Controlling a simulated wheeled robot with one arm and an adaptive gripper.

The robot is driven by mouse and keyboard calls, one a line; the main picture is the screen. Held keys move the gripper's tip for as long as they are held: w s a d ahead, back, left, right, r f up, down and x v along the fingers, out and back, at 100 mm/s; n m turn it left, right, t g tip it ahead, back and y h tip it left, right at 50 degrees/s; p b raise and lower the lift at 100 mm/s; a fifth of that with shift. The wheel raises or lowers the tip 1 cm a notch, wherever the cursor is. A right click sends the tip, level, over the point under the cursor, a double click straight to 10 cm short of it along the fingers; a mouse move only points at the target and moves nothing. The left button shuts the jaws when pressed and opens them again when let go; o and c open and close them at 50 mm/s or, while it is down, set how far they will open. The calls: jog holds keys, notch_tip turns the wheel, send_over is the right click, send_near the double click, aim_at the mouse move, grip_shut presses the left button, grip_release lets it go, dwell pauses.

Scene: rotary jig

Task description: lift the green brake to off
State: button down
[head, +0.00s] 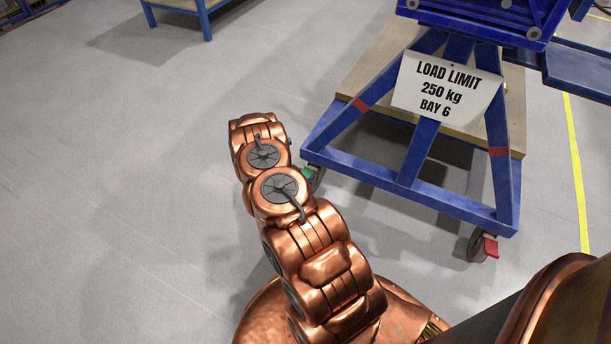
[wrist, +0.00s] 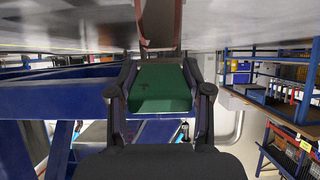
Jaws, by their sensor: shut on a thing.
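The green brake (head: 309,174) is a small green pedal at the caster under the left corner of the blue jig frame in the head view. It fills the middle of the wrist view (wrist: 160,90), between the two dark fingers of my gripper (wrist: 159,86). The fingers lie along both sides of it, and my gripper is shut on it. A brownish-red wheel (wrist: 160,22) shows just beyond the brake in the wrist view. My copper arm hides most of the gripper in the head view, and the brake's exact tilt is hard to tell.
The blue jig frame (head: 410,185) carries a load limit sign (head: 446,88). A red brake (head: 491,247) is on its right caster. A pallet-like wooden board (head: 375,75) lies behind the frame. Grey floor (head: 110,200) is clear on the left.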

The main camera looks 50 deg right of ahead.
jog(key=shift+c, duration=2.4)
grip_release()
jog(key=shift+d+r, duration=0.1)
jog(key=v, duration=1.2)
